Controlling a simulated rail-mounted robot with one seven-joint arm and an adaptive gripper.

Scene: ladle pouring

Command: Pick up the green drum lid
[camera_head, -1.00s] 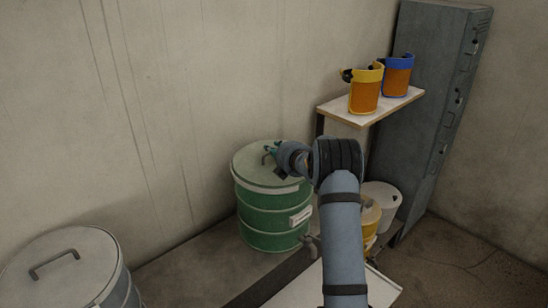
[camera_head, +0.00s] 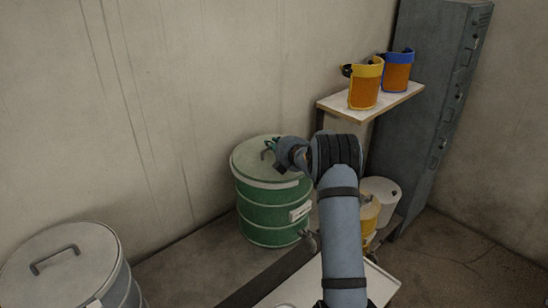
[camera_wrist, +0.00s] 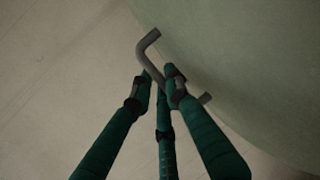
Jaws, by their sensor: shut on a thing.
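The green drum (camera_head: 268,220) stands by the back wall in the head view. Its pale green lid (camera_head: 247,165) lies flat on top, and I see no gap below the rim. My gripper (camera_head: 270,148) is over the lid at its bent grey handle, partly hidden behind my wrist. In the wrist view the lid (camera_wrist: 260,50) fills the right side. The handle's upper end sticks out beyond the fingertips.
A grey lidded drum (camera_head: 65,270) stands at lower left. A shelf (camera_head: 345,107) at right holds a yellow face shield (camera_head: 363,88) and a blue one (camera_head: 397,72). A grey locker (camera_head: 430,90) stands behind. Yellow (camera_head: 369,215) and white (camera_head: 382,190) containers are beside my arm.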

